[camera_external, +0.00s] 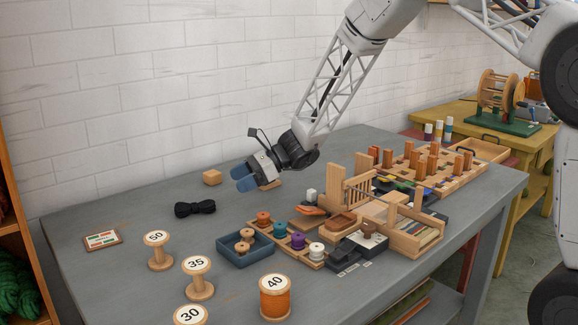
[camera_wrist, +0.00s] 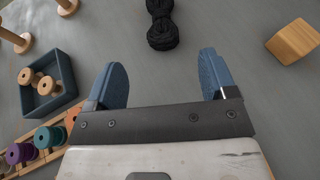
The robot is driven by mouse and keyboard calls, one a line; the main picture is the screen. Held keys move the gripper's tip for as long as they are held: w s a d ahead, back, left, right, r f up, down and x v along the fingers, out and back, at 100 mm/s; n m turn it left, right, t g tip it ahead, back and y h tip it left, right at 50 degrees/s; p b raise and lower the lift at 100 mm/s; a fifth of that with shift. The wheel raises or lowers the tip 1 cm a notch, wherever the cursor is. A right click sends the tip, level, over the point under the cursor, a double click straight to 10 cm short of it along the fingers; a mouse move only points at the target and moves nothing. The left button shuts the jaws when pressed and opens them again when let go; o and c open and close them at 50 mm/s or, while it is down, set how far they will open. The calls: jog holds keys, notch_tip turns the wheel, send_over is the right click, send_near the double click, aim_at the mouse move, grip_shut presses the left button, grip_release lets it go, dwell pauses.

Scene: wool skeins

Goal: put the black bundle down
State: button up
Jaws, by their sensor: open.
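The black bundle (camera_external: 195,208) is a small dark skein, pinched in the middle, lying on the grey table. It also shows in the wrist view (camera_wrist: 162,24) at the top centre, beyond the fingertips and between their lines. My gripper (camera_external: 243,178) has blue fingers and hangs above the table, to the right of the bundle in the external view. In the wrist view the two blue fingers (camera_wrist: 163,72) are spread wide with nothing between them. The bundle is apart from the fingers.
A wooden block (camera_external: 212,177) stands near the wall, also in the wrist view (camera_wrist: 293,41). Numbered spools (camera_external: 197,278) stand at the front left. A blue tray (camera_external: 232,256) holds small spools. Wooden racks (camera_external: 375,215) crowd the right. The table around the bundle is clear.

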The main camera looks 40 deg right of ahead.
dwell(0.5)
jog(key=s+a+r+n+g+h, duration=0.3)
jog(key=s+r+n, duration=0.8)
jog(key=s+r, duration=1.15)
jog(key=s+d+r+n+h, duration=0.1)
jog(key=s+d+n+h, duration=0.1)
jog(key=s, duration=0.8)
jog(key=s+d+r+n+h, duration=0.2)
jog(key=s+d+n+h, duration=0.1)
jog(key=s, duration=0.8)
jog(key=s+d+r+n+h, duration=0.2)
jog(key=s+n, duration=0.4)
jog(key=s, duration=0.5)
jog(key=d+h, duration=0.1)
jog(key=h, duration=0.1)
jog(key=shift+t+h, duration=0.3)
